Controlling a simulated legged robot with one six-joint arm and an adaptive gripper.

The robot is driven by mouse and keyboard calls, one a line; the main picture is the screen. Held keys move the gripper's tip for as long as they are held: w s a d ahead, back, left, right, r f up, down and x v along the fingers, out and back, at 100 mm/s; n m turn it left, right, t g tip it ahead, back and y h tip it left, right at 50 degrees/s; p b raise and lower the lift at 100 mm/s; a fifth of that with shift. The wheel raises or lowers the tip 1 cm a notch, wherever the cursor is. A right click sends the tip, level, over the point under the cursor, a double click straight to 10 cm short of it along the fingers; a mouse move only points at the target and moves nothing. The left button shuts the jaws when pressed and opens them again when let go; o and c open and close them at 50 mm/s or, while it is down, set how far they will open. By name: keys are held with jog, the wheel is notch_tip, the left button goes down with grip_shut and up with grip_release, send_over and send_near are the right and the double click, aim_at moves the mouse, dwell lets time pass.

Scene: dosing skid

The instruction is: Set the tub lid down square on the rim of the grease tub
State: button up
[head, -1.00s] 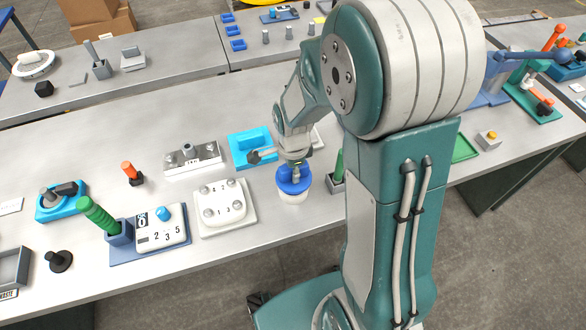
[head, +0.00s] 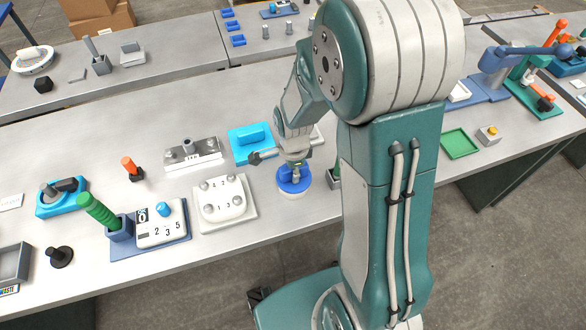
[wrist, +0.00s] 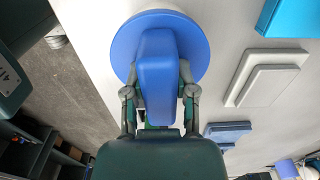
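The tub lid (head: 294,187) is a blue disc with a raised block handle. It is over the white grease tub (head: 292,197), of which only a thin strip shows below the lid's front edge. In the wrist view, the lid (wrist: 196,42) looks centred ahead of my gripper (wrist: 160,78). The gripper's two fingers lie along both sides of the handle and look shut on it. In the head view, my gripper (head: 299,173) is directly above the lid. The lid hides the tub's rim, so I cannot tell whether it sits flush.
A white plate with several knobs (head: 224,203) stands left of the tub. A bright blue block (head: 251,142) is behind it. A grey holder (head: 334,180) is close on the right, partly behind my arm. The bench's front edge is just in front of the tub.

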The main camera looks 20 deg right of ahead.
jog(key=o, duration=0.5)
jog(key=shift+r, duration=0.1)
notch_tip(320, 180, up, 12)
jog(key=shift+f, duration=0.1)
dwell(0.7)
jog(key=s+r+n+t, duration=0.2)
jog(key=s+r+n, duration=0.2)
jog(key=n, duration=0.2)
jog(key=s+r+n+t, duration=0.1)
jog(key=s+r+n, duration=0.3)
jog(key=s+n, duration=0.1)
jog(key=s+r+n+t, duration=0.2)
jog(key=s+r+n, duration=0.2)
jog(key=n, duration=0.3)
jog(key=shift+s+r+t, duration=0.3)
jog(key=shift+s, duration=0.25)
